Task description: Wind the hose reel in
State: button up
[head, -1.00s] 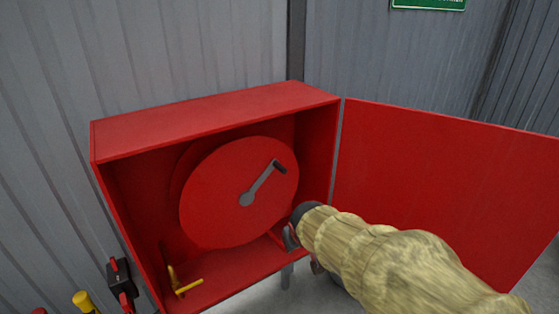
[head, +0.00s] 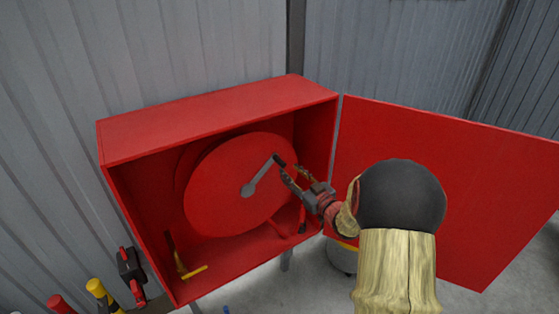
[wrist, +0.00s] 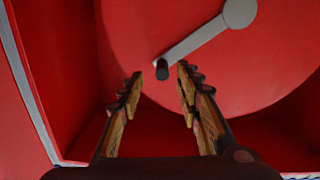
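The red hose reel (head: 235,200) stands inside an open red cabinet (head: 215,120). A grey crank arm (head: 262,173) runs from the reel's hub up and right to a dark handle (head: 280,160). In the wrist view the dark handle (wrist: 162,69) lies just beyond and between my fingertips, and the crank arm (wrist: 195,42) runs up and right to the hub (wrist: 240,12). My gripper (head: 286,174) is open in front of the handle, and it also shows in the wrist view (wrist: 160,75) with its fingers spread apart. I cannot tell whether a finger touches the handle.
The red cabinet door (head: 450,170) is swung open to the right. A yellow valve lever (head: 193,272) sits at the cabinet's lower left. Yellow and red tool handles (head: 100,290) and a black-and-red item (head: 130,270) are at lower left. A grey bin stands behind my arm.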

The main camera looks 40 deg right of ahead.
aim_at(284, 166)
jog(key=shift+w+a+r, duration=0.1)
jog(key=shift+a+r, duration=0.05)
jog(key=shift+r, duration=0.05)
jog(key=shift+w, duration=0.25)
jog(key=w, duration=0.4)
jog(key=w+b, duration=0.1)
jog(key=w, duration=0.2)
jog(key=shift+d, duration=0.25)
jog(key=shift+c, duration=1)
grip_shut()
